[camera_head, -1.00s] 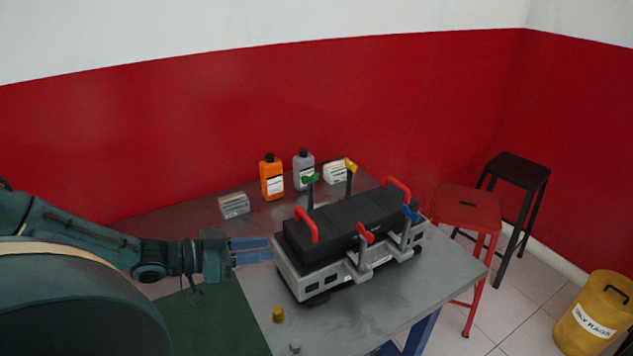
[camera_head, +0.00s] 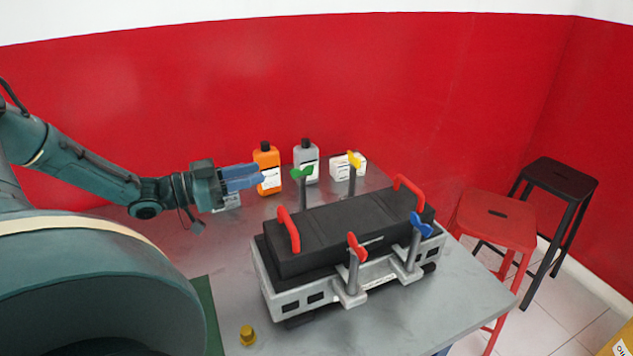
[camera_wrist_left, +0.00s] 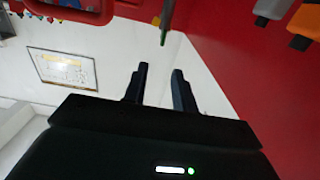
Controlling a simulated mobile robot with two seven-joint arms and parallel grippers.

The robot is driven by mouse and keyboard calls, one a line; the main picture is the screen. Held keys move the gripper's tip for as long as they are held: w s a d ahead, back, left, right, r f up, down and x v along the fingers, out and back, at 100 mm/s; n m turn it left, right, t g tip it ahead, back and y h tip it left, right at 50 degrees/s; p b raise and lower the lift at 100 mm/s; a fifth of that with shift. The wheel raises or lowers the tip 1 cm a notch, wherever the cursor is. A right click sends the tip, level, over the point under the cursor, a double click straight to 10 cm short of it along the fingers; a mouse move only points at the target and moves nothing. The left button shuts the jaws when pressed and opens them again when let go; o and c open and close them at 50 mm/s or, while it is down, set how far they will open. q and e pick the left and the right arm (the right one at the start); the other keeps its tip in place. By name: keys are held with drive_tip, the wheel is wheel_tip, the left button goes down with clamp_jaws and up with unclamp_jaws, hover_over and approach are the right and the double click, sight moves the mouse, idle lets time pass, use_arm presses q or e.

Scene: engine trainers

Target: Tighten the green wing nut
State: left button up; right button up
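The green wing nut (camera_head: 302,172) sits atop an upright post at the back left of the black-covered engine block (camera_head: 340,230). In the left wrist view, the green wing nut (camera_wrist_left: 163,39) shows edge-on at the end of its grey post, beyond the fingertips. My left gripper (camera_head: 262,176) points right toward the wing nut, at about its height in the picture, with a gap between them. Its two fingers (camera_wrist_left: 160,72) are apart with nothing between them. My right gripper is not in view.
A yellow wing nut (camera_head: 354,159), a red one (camera_head: 357,247) and a blue one (camera_head: 421,225) top other posts. Red handles (camera_head: 289,230) rise from the block. Orange (camera_head: 267,166) and grey (camera_head: 306,160) bottles stand behind. A small yellow object (camera_head: 247,335) is at front left.

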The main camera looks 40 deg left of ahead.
sight(310, 169)
use_arm(q)
drive_tip(key=b+x, duration=0.1)
drive_tip(key=x, duration=0.2)
drive_tip(key=f+b+x, duration=0.1)
drive_tip(key=x, duration=0.3)
drive_tip(key=f+b+x, duration=0.1)
drive_tip(key=x, duration=0.3)
drive_tip(key=shift+w, duration=0.1)
drive_tip(key=shift+w+d, duration=0.4)
drive_tip(key=shift+w, duration=0.2)
drive_tip(key=shift+w+d, duration=0.15)
drive_tip(key=shift+w, duration=0.2)
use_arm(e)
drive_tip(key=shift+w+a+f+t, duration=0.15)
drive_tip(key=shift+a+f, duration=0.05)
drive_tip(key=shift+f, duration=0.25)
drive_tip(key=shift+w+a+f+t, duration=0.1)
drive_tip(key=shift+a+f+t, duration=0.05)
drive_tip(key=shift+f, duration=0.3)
use_arm(q)
drive_tip(key=shift+c, duration=0.5)
clamp_jaws()
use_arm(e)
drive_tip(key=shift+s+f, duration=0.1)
